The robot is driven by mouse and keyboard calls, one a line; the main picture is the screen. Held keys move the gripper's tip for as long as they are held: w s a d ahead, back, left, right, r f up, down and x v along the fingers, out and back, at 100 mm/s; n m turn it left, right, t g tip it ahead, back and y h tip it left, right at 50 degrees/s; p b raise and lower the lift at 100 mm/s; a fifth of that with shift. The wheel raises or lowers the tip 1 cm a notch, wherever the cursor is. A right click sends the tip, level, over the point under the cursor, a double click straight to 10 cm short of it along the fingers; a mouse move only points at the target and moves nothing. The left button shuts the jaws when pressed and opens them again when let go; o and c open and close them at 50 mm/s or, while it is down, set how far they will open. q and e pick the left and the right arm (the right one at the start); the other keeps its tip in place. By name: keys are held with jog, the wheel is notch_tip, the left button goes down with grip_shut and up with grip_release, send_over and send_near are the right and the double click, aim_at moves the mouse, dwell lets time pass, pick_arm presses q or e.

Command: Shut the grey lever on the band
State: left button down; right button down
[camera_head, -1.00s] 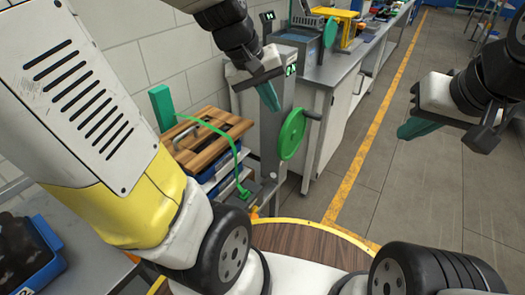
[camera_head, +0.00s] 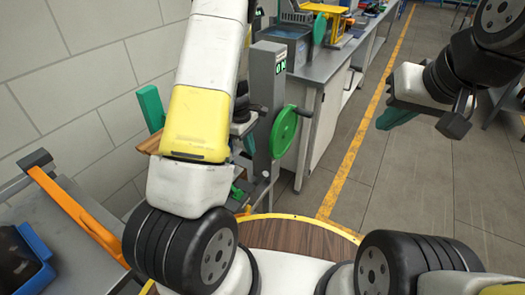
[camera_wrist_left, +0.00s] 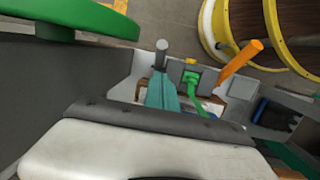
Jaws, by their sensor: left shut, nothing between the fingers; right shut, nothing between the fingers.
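The grey lever (camera_wrist_left: 162,54) stands up as a round-ended rod in the left wrist view. Beside it is a small grey buckle with a green clip (camera_wrist_left: 193,77) on the green band (camera_wrist_left: 201,106). In the head view the green clip (camera_head: 237,192) shows low beside the machine post, partly behind my arm. My left gripper (camera_wrist_left: 161,78) is shut and empty, its teal fingertips close below the grey lever in the picture; contact cannot be told. My right gripper (camera_head: 385,122) is shut and empty over open floor.
An orange handle (camera_wrist_left: 240,59) sticks out right of the buckle. A green handwheel (camera_head: 283,132) on a grey post (camera_head: 265,85) stands right of my left arm. A green upright (camera_head: 151,108) is behind the arm. An orange bar (camera_head: 72,208) lies at left.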

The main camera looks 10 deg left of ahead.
pick_arm(q)
send_over(258, 181)
jog(key=w+a, duration=0.1)
notch_tip(258, 181, down, 10)
jog(key=shift+a+f, duration=0.1)
jog(key=shift+f, duration=0.1)
jog(key=shift+s+d+f, duration=0.1)
jog(key=shift+s+d, duration=0.05)
jog(key=shift+d, duration=0.25)
jog(key=shift+s+d+f, duration=0.1)
jog(key=shift+d, duration=0.3)
